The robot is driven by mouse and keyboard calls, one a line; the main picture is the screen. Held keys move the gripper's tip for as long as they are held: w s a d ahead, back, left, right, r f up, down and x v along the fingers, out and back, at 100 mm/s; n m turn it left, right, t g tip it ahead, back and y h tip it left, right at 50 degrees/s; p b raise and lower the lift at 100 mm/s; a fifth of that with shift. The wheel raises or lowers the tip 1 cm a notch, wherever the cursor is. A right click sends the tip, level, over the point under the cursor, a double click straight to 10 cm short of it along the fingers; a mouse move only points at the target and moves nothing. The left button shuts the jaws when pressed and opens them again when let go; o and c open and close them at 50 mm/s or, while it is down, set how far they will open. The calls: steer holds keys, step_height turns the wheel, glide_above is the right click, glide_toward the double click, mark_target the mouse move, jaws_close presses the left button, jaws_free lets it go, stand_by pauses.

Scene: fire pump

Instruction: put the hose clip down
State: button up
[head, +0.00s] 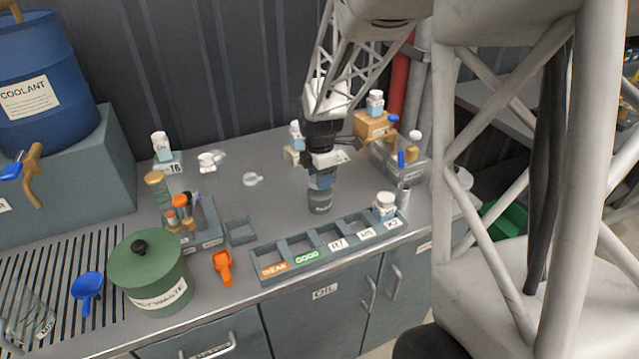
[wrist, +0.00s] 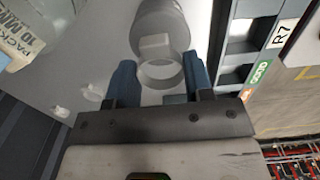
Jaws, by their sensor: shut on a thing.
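My gripper (head: 320,184) points down over the grey bench, behind the labelled tray. In the wrist view its two blue-grey fingers (wrist: 160,88) stand apart, with the hose clip (wrist: 160,72), a pale grey ring with a square tab, between them. The gripper is shut on this clip. A grey round piece (wrist: 158,18) shows just beyond the clip. In the head view a dark grey round piece (head: 320,204) sits directly below the fingers; the held clip cannot be made out there. I cannot tell whether the clip touches it or the bench.
The tray (head: 283,269) has several compartments; a white-capped jar (head: 384,203) stands at its right end. A pale ring (head: 252,180) lies on open bench to the left.

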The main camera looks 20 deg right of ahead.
steer(key=shift+f, duration=1.3)
steer(key=shift+f, duration=0.2)
steer(key=o, duration=0.9)
steer(key=shift+r, duration=0.2)
step_height(320, 180, up, 12)
